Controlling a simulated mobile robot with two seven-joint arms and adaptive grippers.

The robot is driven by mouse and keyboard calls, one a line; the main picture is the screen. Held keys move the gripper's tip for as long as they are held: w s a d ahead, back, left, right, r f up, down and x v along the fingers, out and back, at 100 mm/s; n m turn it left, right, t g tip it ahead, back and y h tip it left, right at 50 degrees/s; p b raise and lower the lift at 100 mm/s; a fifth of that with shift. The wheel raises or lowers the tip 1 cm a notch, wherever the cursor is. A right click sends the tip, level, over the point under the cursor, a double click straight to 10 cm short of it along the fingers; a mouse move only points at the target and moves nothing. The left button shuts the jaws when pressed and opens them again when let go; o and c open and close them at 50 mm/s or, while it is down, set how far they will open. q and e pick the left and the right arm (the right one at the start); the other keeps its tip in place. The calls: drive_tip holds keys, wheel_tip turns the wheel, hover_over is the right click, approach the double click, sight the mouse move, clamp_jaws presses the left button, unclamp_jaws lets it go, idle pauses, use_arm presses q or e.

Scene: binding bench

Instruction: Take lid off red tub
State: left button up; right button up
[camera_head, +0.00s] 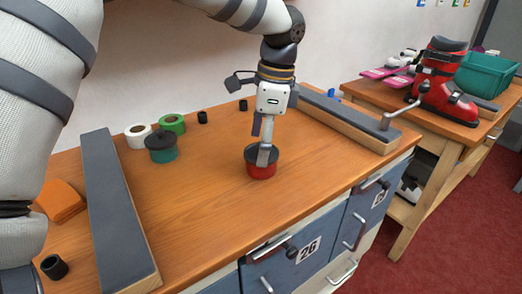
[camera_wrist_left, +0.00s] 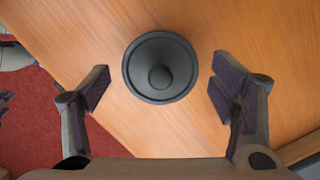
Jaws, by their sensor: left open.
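The red tub (camera_head: 262,171) stands upright on the wooden bench, near its front edge. Its dark lid (camera_head: 250,154) sits on top. In the left wrist view the round dark lid (camera_wrist_left: 143,71) with its central knob (camera_wrist_left: 160,77) shows from above, and the red wall is hidden beneath it. My left gripper (camera_head: 265,155) is above the tub in the head view, pointing down. In the left wrist view my left gripper (camera_wrist_left: 160,88) is open, with one finger on each side of the lid and clear gaps to it. My right gripper is not in view.
A teal tub (camera_head: 163,155) with a dark lid, a white roll (camera_head: 138,136) and a green roll (camera_head: 172,123) stand to the left. Padded long blocks (camera_head: 115,210) flank the work area. An orange block (camera_head: 60,201) lies at far left. Bench space around the red tub is clear.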

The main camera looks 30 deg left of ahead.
use_arm(q)
drive_tip(key=c, duration=0.8)
drive_tip(key=shift+c, duration=1.2)
drive_tip(key=shift+f, duration=0.1)
drive_tip(key=shift+s+f, duration=0.1)
drive_tip(key=shift+s, duration=0.05)
drive_tip(key=shift+c, duration=0.2)
